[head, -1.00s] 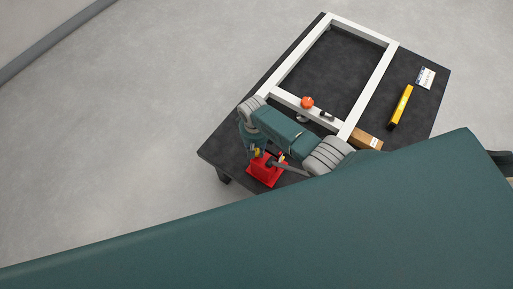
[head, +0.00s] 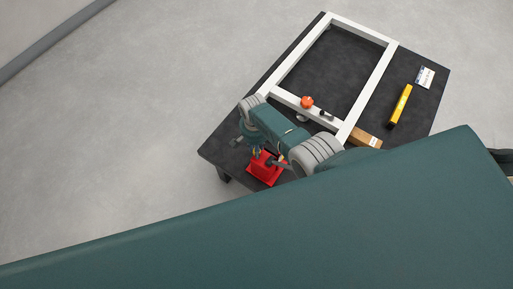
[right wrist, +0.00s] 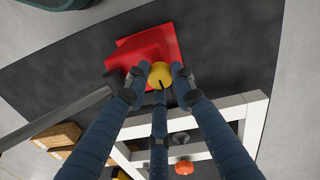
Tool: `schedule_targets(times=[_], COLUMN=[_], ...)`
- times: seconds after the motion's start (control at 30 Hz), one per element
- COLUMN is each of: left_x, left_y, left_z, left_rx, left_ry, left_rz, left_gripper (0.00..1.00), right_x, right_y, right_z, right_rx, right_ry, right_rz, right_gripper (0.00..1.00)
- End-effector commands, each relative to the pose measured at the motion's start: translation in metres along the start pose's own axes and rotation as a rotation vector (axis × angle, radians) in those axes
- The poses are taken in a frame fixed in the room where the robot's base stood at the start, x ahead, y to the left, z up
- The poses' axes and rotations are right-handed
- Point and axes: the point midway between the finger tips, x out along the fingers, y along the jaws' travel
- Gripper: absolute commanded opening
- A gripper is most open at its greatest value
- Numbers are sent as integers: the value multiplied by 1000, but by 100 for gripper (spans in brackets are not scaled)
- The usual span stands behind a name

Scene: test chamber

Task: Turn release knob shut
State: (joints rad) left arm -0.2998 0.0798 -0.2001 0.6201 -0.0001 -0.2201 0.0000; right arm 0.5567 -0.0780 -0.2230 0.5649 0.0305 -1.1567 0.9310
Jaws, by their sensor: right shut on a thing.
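A red box (head: 266,169) sits at the near left corner of the dark table. In the right wrist view the red box (right wrist: 145,48) carries a round yellow knob (right wrist: 161,71) with a dark mark on its lower edge. The three blue fingers of my right gripper (right wrist: 155,80) are closed around the knob, one on each side and one below it. In the head view the right gripper (head: 258,151) is over the red box, partly hidden by my arm. My left gripper is not in view.
A white frame (head: 373,83) lies on the table (head: 335,67), with an orange knob (head: 307,102) and a small black part (head: 326,115) on its near bar. A brown block (head: 366,137), yellow level (head: 400,106) and printed card (head: 425,77) lie to the right.

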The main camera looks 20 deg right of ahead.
Motion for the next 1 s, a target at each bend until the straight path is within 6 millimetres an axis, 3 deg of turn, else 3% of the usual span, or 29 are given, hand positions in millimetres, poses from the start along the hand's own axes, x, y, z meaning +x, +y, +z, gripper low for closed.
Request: schedule_targets(times=[0.63, 0.67, 0.73, 1.0], left_x=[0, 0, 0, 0], left_y=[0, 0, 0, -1], left_z=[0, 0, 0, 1], left_rx=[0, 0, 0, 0], left_ry=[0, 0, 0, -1], left_rz=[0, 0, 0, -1], left_gripper=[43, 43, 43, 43], right_x=[2, 2, 2, 0], right_y=[1, 1, 1, 0], right_z=[3, 3, 3, 1], right_rx=[52, 52, 52, 51], right_ry=[-9, -9, -9, -5], right_rz=[2, 2, 2, 0], right_gripper=[0, 28, 42, 43])
